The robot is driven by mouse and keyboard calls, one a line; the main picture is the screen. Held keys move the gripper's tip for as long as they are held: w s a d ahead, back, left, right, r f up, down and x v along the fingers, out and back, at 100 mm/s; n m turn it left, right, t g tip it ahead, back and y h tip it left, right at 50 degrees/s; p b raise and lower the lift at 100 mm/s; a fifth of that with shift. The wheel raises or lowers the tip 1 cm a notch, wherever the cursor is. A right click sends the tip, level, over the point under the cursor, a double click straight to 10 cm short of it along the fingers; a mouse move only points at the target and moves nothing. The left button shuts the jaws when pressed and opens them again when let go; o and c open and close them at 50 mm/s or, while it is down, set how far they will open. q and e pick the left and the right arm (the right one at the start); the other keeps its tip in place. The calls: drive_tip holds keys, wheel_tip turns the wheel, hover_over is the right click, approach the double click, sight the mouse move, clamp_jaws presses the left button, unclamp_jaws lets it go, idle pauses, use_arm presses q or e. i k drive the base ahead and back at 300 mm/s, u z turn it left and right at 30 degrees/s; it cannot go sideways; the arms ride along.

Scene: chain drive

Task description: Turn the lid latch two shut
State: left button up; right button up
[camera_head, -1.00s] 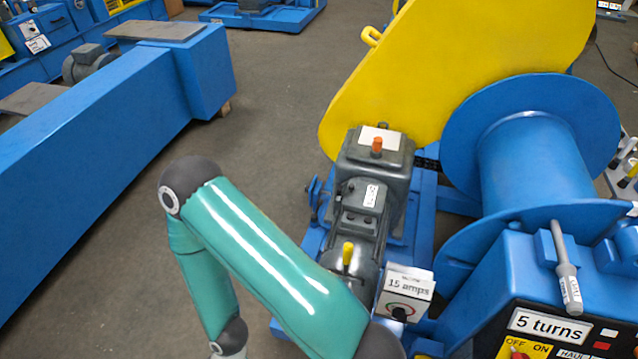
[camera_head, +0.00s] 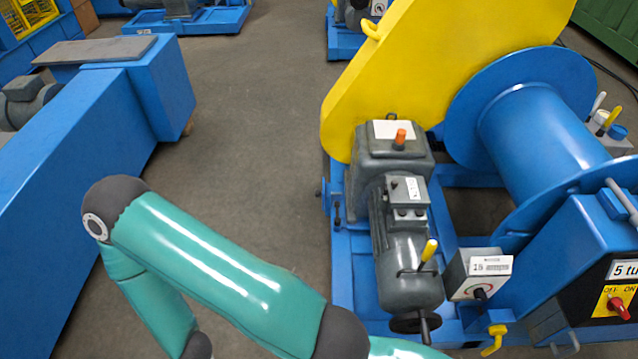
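The yellow chain cover (camera_head: 430,65) stands tall at the back of the blue drive frame, with a small yellow loop (camera_head: 371,31) on its upper left edge. I cannot make out a lid latch marked two on it. A yellow-tipped lever (camera_head: 429,250) stands by the grey motor (camera_head: 408,270), and a yellow handle (camera_head: 494,338) shows at the bottom; I cannot tell whether either is a latch. My teal left arm crosses the lower left, in front of the floor. Neither gripper is in view.
A grey gearbox (camera_head: 390,160) with an orange cap joins the motor. A blue drum (camera_head: 540,125) and a control box (camera_head: 590,250) with a red switch (camera_head: 618,306) stand right. A meter box (camera_head: 478,272) sits beside the motor. A long blue beam (camera_head: 70,165) bounds clear floor (camera_head: 250,110).

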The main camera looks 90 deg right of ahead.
sight(384, 194)
drive_tip(key=i, duration=1.4)
drive_tip(key=z, duration=2.9)
drive_tip(key=k, duration=0.45)
drive_tip(key=z, duration=0.45)
drive_tip(key=i, duration=1.45)
drive_tip(key=u, duration=0.3)
